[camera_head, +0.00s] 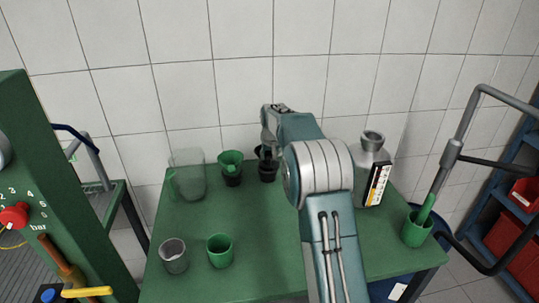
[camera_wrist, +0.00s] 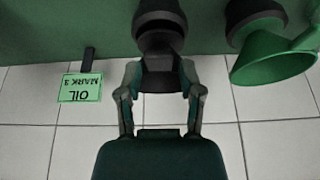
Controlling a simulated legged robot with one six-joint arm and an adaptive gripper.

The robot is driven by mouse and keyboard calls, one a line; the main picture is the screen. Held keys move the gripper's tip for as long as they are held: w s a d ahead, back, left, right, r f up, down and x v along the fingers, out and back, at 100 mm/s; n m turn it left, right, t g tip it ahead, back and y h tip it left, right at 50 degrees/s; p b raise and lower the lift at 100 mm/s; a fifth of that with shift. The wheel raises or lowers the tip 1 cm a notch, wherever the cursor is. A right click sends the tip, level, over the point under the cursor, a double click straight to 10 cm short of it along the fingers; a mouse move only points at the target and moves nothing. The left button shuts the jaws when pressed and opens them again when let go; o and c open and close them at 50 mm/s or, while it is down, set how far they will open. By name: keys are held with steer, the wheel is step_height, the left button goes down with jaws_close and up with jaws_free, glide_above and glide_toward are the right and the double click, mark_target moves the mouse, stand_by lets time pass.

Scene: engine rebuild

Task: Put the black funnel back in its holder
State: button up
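The black funnel (camera_wrist: 160,78) is between the two fingers of my gripper (camera_wrist: 161,82) in the wrist view, with a finger against each side. My gripper appears shut on it. The black holder (camera_wrist: 160,22) is directly in line with the funnel, on the green table, and also shows in the head view (camera_head: 267,174). The funnel's lower end overlaps the holder in the wrist view; I cannot tell whether it is inside or just above. In the head view my arm hides most of the funnel and fingers.
A green funnel (camera_head: 230,158) sits in a neighbouring black holder (camera_head: 232,179), close on the left. A clear jug (camera_head: 188,174) stands further left. A tiled wall is behind.

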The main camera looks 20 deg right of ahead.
stand_by(0.3)
steer(key=v, duration=1.2)
steer(key=shift+r, duration=0.2)
steer(key=s+a+r+n, duration=0.1)
steer(key=s+a+r, duration=0.35)
steer(key=s, duration=0.55)
steer(key=s+a+r, duration=0.3)
steer(key=s+a, duration=0.2)
steer(key=s, duration=0.5)
steer(key=s+a+f, duration=0.2)
steer(key=s+f, duration=0.2)
steer(key=s, duration=0.6)
steer(key=s+a+f+n+t, duration=0.1)
steer(key=s+f, duration=0.3)
steer(key=s, duration=0.6)
steer(key=shift+s+a+y, duration=0.4)
steer(key=shift+a, duration=0.1)
steer(key=shift+d, duration=0.1)
